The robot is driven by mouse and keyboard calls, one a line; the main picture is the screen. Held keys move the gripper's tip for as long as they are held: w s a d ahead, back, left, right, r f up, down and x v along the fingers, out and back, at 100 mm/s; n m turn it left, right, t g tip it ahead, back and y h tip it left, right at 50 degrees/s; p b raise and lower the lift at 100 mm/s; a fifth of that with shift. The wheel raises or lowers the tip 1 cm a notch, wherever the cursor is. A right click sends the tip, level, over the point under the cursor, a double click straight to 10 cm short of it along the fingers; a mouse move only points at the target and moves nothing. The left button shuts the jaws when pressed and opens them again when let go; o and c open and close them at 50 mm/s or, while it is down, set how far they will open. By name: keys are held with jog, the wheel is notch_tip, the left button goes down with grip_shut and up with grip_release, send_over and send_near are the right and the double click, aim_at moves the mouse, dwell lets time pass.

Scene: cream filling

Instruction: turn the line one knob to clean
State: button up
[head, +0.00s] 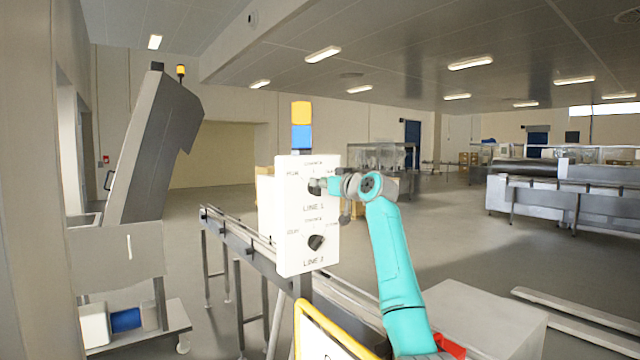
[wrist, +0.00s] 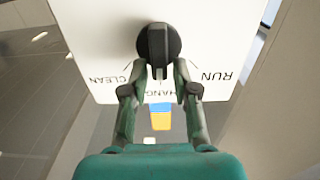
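The white control box (head: 292,262) carries the line 1 knob above the line 2 knob (head: 316,242). In the wrist view, the line 1 knob (wrist: 158,42) is a dark round dial with a raised bar. Its bar lines up with the middle mark, partly readable as "CHANGE". CLEAN (wrist: 108,78) is at left and RUN (wrist: 216,76) at right in this inverted view. My gripper (wrist: 160,68) has one finger on each side of the bar's end, with small gaps seeming to show. In the head view, my gripper (head: 328,186) is at the upper knob and partly hides it.
A blue and orange stack light (head: 302,125) rises behind the box. A conveyor (head: 240,236) runs behind and below it. A yellow-edged sign (head: 332,328) stands low in front. A grey machine (head: 140,160) is at left; open floor lies right.

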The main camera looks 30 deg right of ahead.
grip_shut()
jog(key=shift+m, duration=0.3)
jog(key=shift+d+f+m, duration=0.1)
jog(key=shift+d+m, duration=0.15)
jog(key=shift+m, duration=1.15)
jog(key=shift+d+f+m, duration=0.1)
jog(key=shift+d+m, duration=0.1)
jog(key=shift+m, duration=1.2)
jog(key=shift+d+f+m, duration=0.1)
jog(key=shift+d+m, duration=0.15)
jog(key=shift+m, duration=1.15)
jog(key=shift+o, duration=2.4)
grip_release()
